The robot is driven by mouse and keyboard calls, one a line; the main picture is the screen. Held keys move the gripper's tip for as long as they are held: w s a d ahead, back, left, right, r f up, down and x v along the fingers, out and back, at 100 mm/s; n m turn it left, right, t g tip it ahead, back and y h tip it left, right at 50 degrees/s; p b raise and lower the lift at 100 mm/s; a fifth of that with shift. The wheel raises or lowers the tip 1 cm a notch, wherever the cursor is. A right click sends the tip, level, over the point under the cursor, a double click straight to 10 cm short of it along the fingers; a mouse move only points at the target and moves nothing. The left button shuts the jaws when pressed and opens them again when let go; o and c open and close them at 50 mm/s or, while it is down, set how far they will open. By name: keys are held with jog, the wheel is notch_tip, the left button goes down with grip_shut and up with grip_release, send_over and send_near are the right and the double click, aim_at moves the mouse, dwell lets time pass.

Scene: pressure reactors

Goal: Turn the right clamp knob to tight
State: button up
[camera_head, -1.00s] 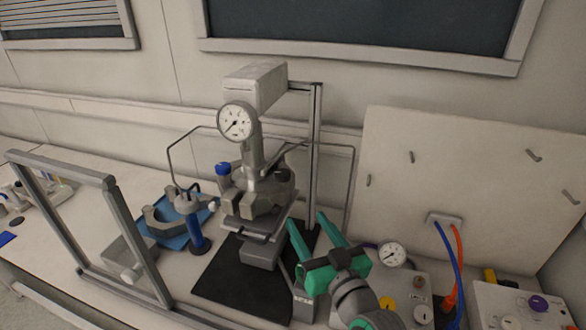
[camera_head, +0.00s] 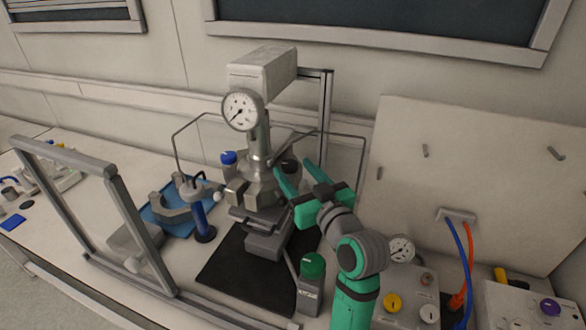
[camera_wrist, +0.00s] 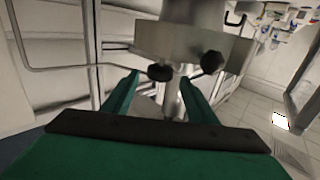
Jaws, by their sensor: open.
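The steel reactor (camera_head: 262,172) stands on its support in the head view, with the clamp body (camera_wrist: 195,42) large in the wrist view. One black clamp knob (camera_wrist: 160,72) shows between my fingertips in the wrist view; a second black knob (camera_wrist: 212,62) is to its right, outside the fingers. My gripper (camera_head: 296,172) is open and empty at the reactor's right side, beside a dark knob (camera_head: 290,164) in the head view. I cannot tell whether the fingers touch the near knob, or whether either knob is tight.
A pressure gauge (camera_head: 241,109) sits above the reactor. A thin wire frame (camera_head: 363,165) runs behind my gripper. A blue-handled tool (camera_head: 201,220) is left of the reactor.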

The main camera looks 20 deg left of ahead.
jog(key=shift+x, duration=0.9)
jog(key=shift+c, duration=0.4)
jog(key=c, duration=1)
jog(key=shift+s+m+t+h, duration=0.1)
jog(key=shift+m+t+h, duration=0.2)
jog(key=shift+h, duration=0.1)
jog(key=shift+s+a+m+t+h, duration=0.1)
jog(key=shift+a+m+t+h, duration=0.05)
jog(key=shift+m+t+h, duration=0.5)
jog(key=shift+s+a+m+t+h, duration=0.1)
jog(key=shift+m+t+h, duration=0.3)
jog(key=shift+h, duration=0.35)
jog(key=shift+a+m+t+h, duration=0.2)
jog(key=shift+m+t+h, duration=0.65)
jog(key=shift+m+h, duration=0.9)
jog(key=shift+h, duration=0.65)
